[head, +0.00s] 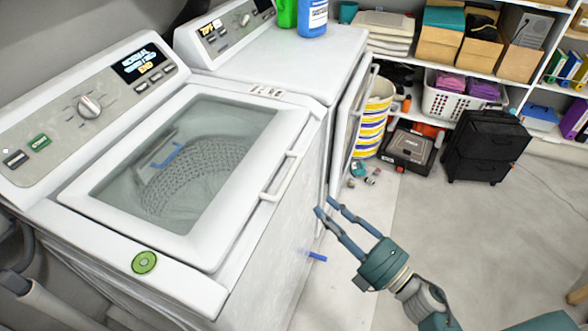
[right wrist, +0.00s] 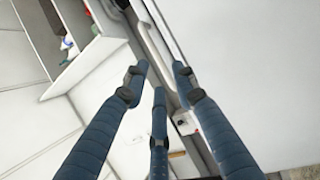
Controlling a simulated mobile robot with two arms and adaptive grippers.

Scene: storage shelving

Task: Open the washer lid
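The washer (head: 262,258) is the white machine in the left foreground of the head view. Its glass-topped lid (head: 200,237) lies closed, with a metal drum showing through the glass. A white bar handle (head: 282,175) runs along the lid's right edge. My right gripper (head: 325,205) is to the right of the washer, a short way from the handle, with fingers apart and nothing between them. In the right wrist view its fingers (right wrist: 160,74) are also spread, with a pale bar (right wrist: 148,36) beyond them; I cannot tell which handle this is. My left gripper is not in view.
A second white machine (head: 300,55) stands behind the washer, its front door (head: 348,120) ajar, with bottles on top. A striped basket (head: 374,118), toolbox (head: 408,146) and black drawer case (head: 485,147) stand by the shelves. The floor at right is mostly clear.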

